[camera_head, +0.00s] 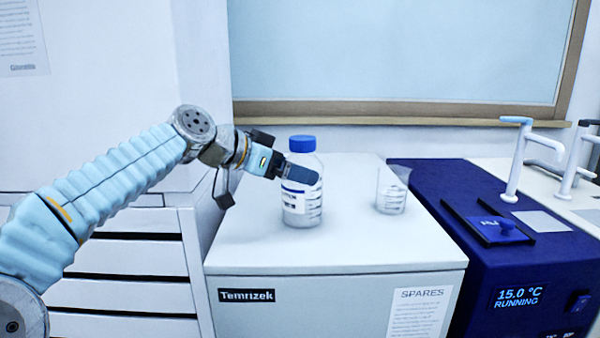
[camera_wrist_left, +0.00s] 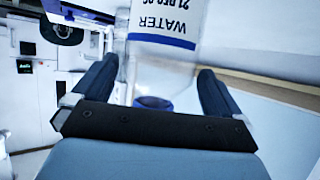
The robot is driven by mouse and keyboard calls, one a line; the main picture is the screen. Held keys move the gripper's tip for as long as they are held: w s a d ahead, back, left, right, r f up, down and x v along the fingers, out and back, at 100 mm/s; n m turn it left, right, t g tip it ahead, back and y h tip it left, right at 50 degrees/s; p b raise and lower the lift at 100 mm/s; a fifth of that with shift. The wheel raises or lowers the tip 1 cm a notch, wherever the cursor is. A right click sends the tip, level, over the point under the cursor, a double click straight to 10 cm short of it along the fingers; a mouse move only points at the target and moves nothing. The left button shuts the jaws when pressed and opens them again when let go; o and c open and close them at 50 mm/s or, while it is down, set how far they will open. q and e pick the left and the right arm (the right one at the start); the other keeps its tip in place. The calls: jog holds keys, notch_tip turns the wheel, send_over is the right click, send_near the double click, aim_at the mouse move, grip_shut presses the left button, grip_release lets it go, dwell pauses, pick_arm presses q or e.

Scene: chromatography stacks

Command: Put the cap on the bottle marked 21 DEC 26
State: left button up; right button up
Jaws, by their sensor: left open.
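A clear glass bottle (camera_head: 300,207) with a white label stands upright on the white bench top. A blue cap (camera_head: 302,143) sits on its top; how tightly it is seated I cannot tell. In the left wrist view the bottle (camera_wrist_left: 162,62) appears upside down, its label reading WATER and a date that looks like 21 DEC 26. There the cap (camera_wrist_left: 153,103) is partly hidden by the gripper's palm. My left gripper (camera_head: 296,169) is open at the bottle's shoulder, one finger in front of the glass. The bottle lies between its spread fingers. My right gripper is out of view.
A clear beaker (camera_head: 390,197) stands to the right of the bottle on the white cabinet (camera_head: 340,250). A dark blue machine (camera_head: 520,250) with a lit display adjoins the cabinet on the right. The front of the cabinet top is clear.

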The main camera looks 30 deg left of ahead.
pick_arm(q)
jog(key=v, duration=0.9)
dwell(0.3)
